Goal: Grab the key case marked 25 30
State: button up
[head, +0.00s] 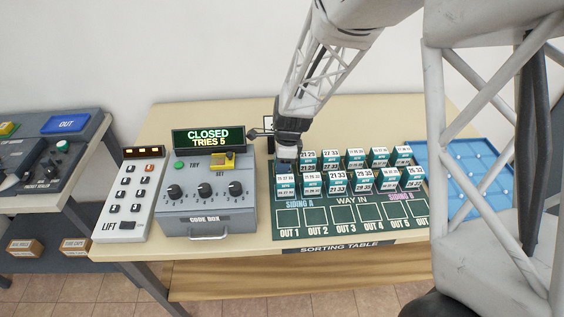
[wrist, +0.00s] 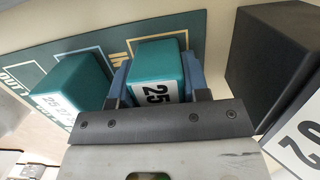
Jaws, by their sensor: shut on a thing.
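My gripper (wrist: 157,78) is shut on a teal key case (wrist: 150,58) with a white label. Only "25" can be read on that label in the wrist view; the rest is hidden by the gripper. Another teal case (wrist: 68,88) stands to its left, with a label starting 25. In the head view my gripper (head: 287,156) is at the left end of the cases, just behind a front-row case (head: 286,186). The held case is mostly hidden there. Several other teal and white cases (head: 337,182) stand in two rows on the green mat (head: 290,233); their numbers are too small to read surely.
A grey code box (head: 206,214) with a "CLOSED TRIES 5" display (head: 208,138) stands left of the mat. A lift keypad (head: 129,196) is farther left. A blue tray (head: 424,150) lies at the right. A dark block (wrist: 270,55) is close right of my gripper in the wrist view.

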jog(key=shift+d+r, duration=0.1)
jog(key=shift+d+r, duration=0.3)
jog(key=shift+r, duration=0.1)
notch_tip(320, 180, up, 11)
jog(key=shift+f, duration=0.15)
jog(key=d, duration=1.9)
jog(key=shift+f, duration=0.15)
jog(key=shift+s, duration=0.1)
